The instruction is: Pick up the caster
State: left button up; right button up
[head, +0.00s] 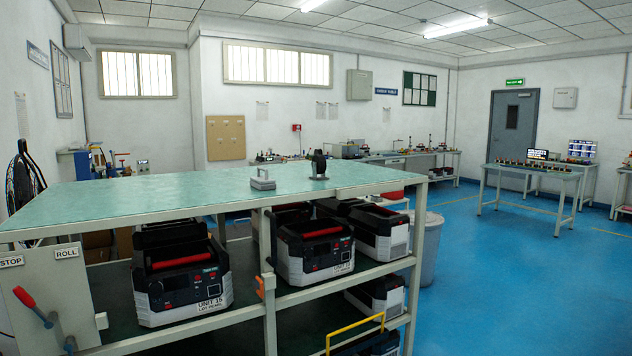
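A small dark object that looks like the caster (318,165) stands on the green top of the rack (150,200), near its far right part. It seems to have a rounded upper part above a flatter base, but it is too small to tell its details. A light grey block with a handle-like loop (262,183) sits to its left, apart from it, nearer the front edge. Neither of my grippers is in view.
Black and white units (183,285) with red handles fill the shelf below. A lever with a red grip (25,297) is on the left end panel. A grey bin (431,250) stands right of the rack. Open blue floor (520,290) lies to the right.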

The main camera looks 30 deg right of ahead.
aim_at(319, 165)
jog(key=i+l+z, duration=0.25)
jog(key=i+l, duration=0.25)
jog(key=l, duration=0.25)
jog(key=i+l+z, duration=0.25)
jog(key=i+l, duration=0.35)
